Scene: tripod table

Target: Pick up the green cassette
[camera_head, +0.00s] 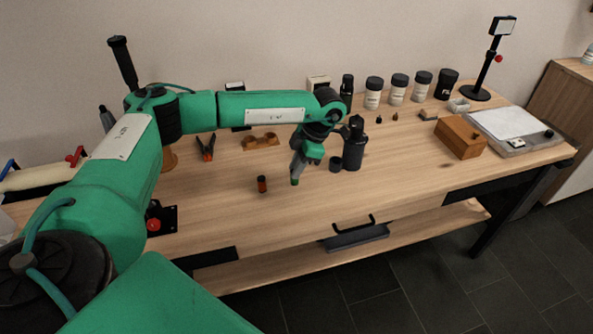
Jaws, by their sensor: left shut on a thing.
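My left gripper (296,174) hangs over the middle of the wooden table, pointing down. It is shut on a small green thing at its fingertips, which I take to be the green cassette (295,182). Only a little of it shows, and I cannot tell whether it touches the table. A small orange-brown and black cassette (262,184) stands upright to the left of the gripper, apart from it. My right gripper is not in view.
A black bottle (353,150) and a short black cap (336,164) stand close right of the gripper. Orange-handled pliers (206,147) and a brown wooden holder (260,141) lie behind left. Several jars (397,90) line the back. A wooden box (459,138) stands right. The front table (300,215) is clear.

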